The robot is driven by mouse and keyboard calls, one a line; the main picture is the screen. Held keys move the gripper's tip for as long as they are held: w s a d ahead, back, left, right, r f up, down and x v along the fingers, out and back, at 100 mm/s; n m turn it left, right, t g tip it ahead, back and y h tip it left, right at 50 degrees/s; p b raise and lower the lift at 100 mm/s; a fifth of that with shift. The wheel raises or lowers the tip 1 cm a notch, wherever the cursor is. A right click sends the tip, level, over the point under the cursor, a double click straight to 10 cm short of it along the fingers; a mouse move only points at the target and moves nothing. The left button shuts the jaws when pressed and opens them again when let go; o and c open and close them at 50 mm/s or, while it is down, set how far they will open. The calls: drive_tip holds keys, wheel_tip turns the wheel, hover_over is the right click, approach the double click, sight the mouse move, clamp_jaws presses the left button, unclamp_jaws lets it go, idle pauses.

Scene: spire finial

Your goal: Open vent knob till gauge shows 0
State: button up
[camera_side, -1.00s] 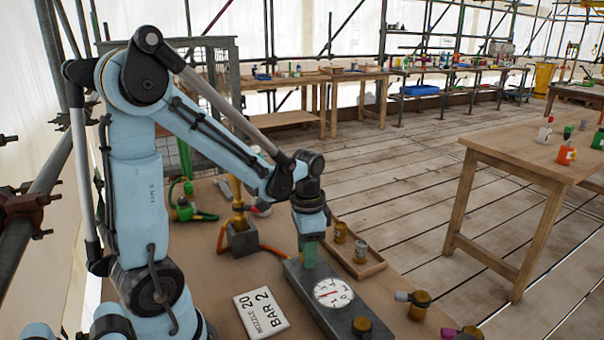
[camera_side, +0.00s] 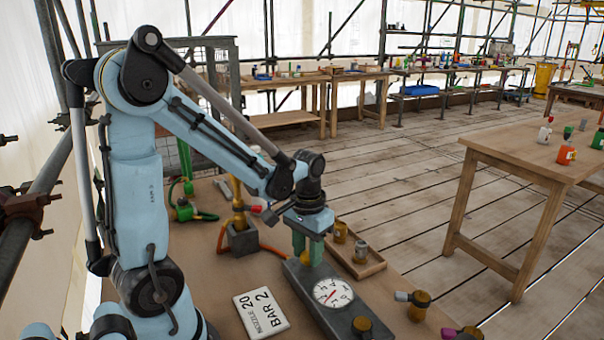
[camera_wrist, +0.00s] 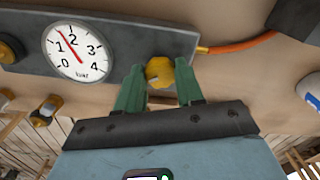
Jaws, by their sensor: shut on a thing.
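My gripper (camera_side: 306,250) points down over the far end of a grey block (camera_side: 294,276). Its green fingers are closed on the sides of a yellow brass knob (camera_wrist: 159,72), seen between them in the wrist view. The round white gauge (camera_side: 333,292) sits on the same block beside this knob. In the wrist view the gauge (camera_wrist: 77,52) reads from 0 to 4, and its red needle points between 1 and 2. A second brass knob (camera_side: 362,325) stands at the block's near end. The fingers partly hide the gripped knob in the side view.
A card (camera_side: 261,313) reading "NOZZLE 20 BAR 2" lies left of the block. A wooden tray (camera_side: 370,268) with small fittings stands to the right. A brass fitting (camera_side: 418,305) lies nearer. An orange hose (camera_wrist: 240,44) leaves the block's end.

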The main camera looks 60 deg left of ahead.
sight(308, 255)
drive_tip(key=n, duration=0.5)
drive_tip(key=shift+n, duration=0.3)
idle(0.4)
drive_tip(key=o, duration=1.1)
drive_tip(key=shift+c, duration=0.2)
wheel_tip(308, 255, up, 12)
drive_tip(key=shift+d, duration=0.1)
drive_tip(key=d+f+m+t, duration=0.3)
drive_tip(key=d+m+t, duration=0.4)
drive_tip(key=d+m, duration=0.2)
drive_tip(key=shift+s, duration=0.35)
